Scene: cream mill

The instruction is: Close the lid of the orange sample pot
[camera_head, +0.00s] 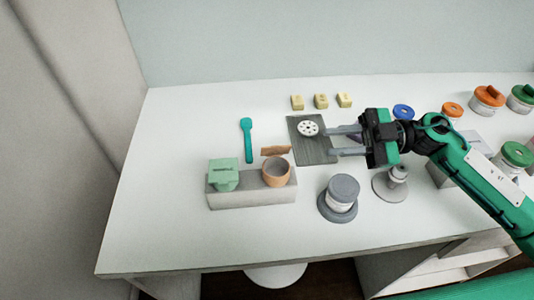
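The orange sample pot (276,174) stands in the right part of a light grey holder block (252,193). Its opening faces up, and its brownish-orange lid (275,150) is raised at the back of the rim, so the pot is open. My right gripper (329,142) comes in from the right, with its two fingers apart and pointing left. The fingertips are over the right edge of a dark grey mat, to the right of the pot and lid and not touching them. My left gripper is not in view.
A green pot (223,174) sits left in the holder. A teal spoon (247,140) lies behind it. A white perforated disc (308,128) lies on the mat (313,151). A grey-lidded jar (342,193) stands front right. Yellow blocks (321,101) line the back. The table's left side is clear.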

